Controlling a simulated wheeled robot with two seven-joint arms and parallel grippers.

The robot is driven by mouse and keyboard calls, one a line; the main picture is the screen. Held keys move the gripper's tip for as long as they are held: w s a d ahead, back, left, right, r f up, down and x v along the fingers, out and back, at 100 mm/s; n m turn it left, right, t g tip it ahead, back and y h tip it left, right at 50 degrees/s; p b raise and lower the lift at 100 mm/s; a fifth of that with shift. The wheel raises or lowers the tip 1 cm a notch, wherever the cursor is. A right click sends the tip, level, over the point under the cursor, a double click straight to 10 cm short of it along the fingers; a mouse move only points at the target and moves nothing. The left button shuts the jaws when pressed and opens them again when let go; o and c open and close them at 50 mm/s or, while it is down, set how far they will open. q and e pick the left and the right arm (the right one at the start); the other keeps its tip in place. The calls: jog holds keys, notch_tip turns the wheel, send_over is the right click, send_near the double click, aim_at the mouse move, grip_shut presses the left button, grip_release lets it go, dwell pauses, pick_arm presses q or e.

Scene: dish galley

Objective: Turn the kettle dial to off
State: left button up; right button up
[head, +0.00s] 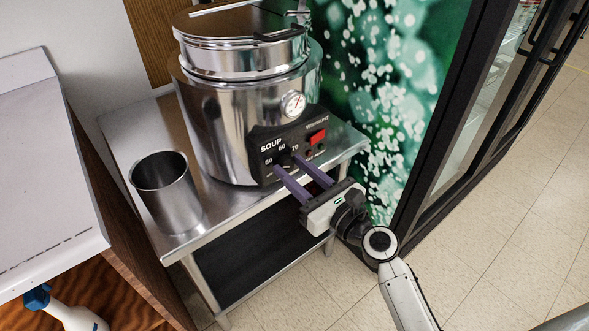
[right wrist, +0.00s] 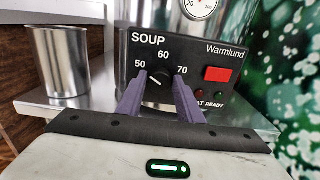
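The kettle (head: 213,115) is a large steel soup pot with a lidded top and a black control panel marked SOUP. Its black dial (right wrist: 158,82) has a white pointer slanting up-left, towards the 50 mark; 60 and 70 are also printed. Any off mark is hidden or unreadable. My right gripper (head: 287,163) is at the panel, its two purple fingers spread either side of the dial. In the right wrist view the fingertips stand close to the dial's sides; contact is not clear. My left gripper is not in view.
The kettle stands on a steel table (head: 230,212) with a lower shelf. An open steel canister (head: 168,205) stands left of it. The panel has a red switch (right wrist: 217,74) and small lamps right of the dial. A glass-door fridge (head: 470,130) is at right; floor there is clear.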

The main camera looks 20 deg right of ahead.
jog(key=c, duration=0.5)
